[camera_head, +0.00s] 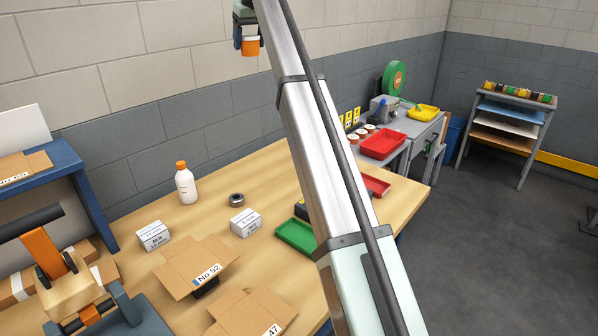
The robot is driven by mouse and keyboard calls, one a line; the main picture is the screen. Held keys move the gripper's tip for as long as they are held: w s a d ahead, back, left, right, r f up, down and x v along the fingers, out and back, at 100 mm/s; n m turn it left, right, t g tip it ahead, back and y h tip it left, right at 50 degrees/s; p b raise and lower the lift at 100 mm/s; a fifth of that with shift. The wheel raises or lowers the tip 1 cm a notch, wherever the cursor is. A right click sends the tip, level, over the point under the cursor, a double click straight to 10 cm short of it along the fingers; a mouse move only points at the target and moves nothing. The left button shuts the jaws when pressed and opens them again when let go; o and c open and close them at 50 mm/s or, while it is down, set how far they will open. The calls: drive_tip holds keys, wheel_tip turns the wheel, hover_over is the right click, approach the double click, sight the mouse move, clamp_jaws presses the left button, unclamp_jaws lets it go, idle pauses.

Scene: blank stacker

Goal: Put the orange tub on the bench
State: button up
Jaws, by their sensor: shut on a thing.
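My gripper (249,42) is at the top of the view, left of my arm link, high in front of the wall. It is shut on the orange tub (252,46), which looks small and has a white upper part. The tub is held in the air, well above the wooden bench (205,220). The bench fills the lower left and middle of the view. My arm link crosses in front of the bench and hides part of it.
On the bench stand a white bottle (186,186), a tape roll (237,199), two small white boxes (153,236), open cartons (198,266) and a green tray (297,236). Bare wood shows between the bottle and the tape roll. A red tray (383,144) sits on a grey table behind.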

hover_over(257, 179)
drive_tip(key=s+d, duration=0.1)
drive_tip(key=s, duration=0.1)
drive_tip(key=f, duration=4.5)
drive_tip(key=shift+w+f, duration=0.2)
drive_tip(key=shift+f, duration=0.15)
drive_tip(key=o, duration=1.1)
drive_tip(key=v, duration=1.2)
